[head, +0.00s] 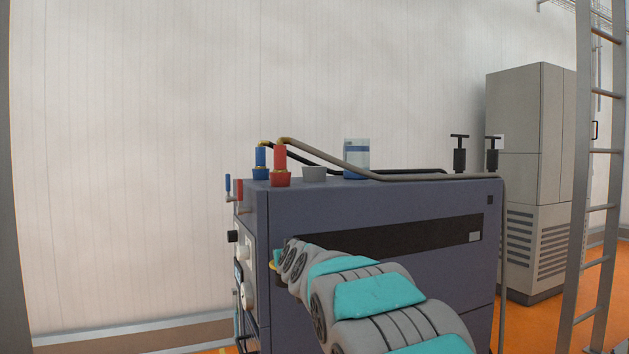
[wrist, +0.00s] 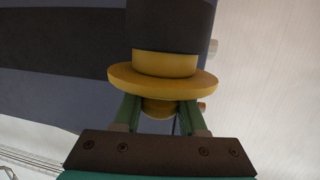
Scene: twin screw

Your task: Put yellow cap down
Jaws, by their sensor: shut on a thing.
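The yellow cap (wrist: 163,80) has a wide round flange and a narrower neck, and shows in the wrist view. My gripper (wrist: 159,107) has its green fingers shut on the cap's lower part, one on each side. A dark cylinder (wrist: 171,24) sits directly above the cap's neck and appears to touch it. I cannot tell whether the two are joined.
A grey cabinet (head: 530,180) and a ladder (head: 597,200) are at right.

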